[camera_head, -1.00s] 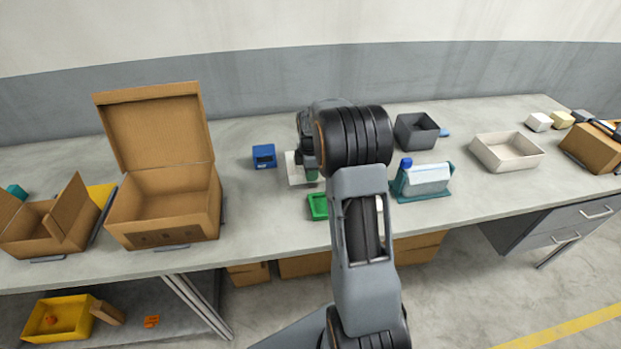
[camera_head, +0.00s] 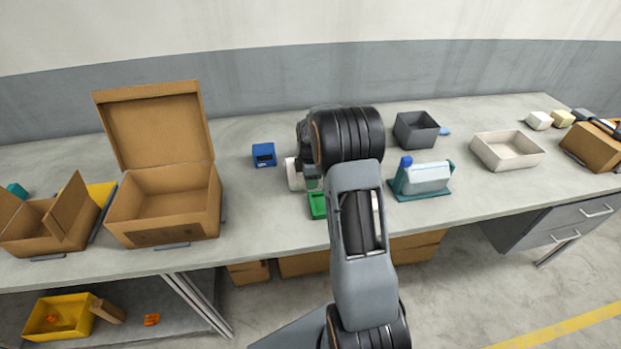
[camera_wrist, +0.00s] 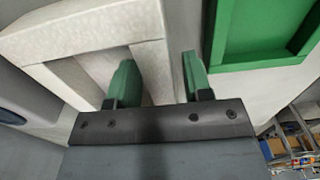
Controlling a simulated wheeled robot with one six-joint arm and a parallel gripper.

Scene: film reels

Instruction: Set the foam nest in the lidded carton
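The white foam nest (camera_head: 293,175) stands on the table, mostly hidden behind my arm in the head view. In the wrist view it is a pale frame (camera_wrist: 60,42) around a recess. My gripper (camera_wrist: 160,58), with green fingertips, is open astride one wall of the nest: one finger on the recess side, the other outside. A small gap seems to show at the outer finger. The lidded carton (camera_head: 165,236) is a brown cardboard box at the left of the table, its lid (camera_head: 155,128) standing open. No contents show inside it.
A green tray (camera_head: 318,205) lies close beside the nest, also in the wrist view (camera_wrist: 262,60). A blue box (camera_head: 263,155) stands between carton and nest. A teal holder with a bottle (camera_head: 425,180) and a grey bin (camera_head: 416,131) are right of my arm. Table before the blue box is clear.

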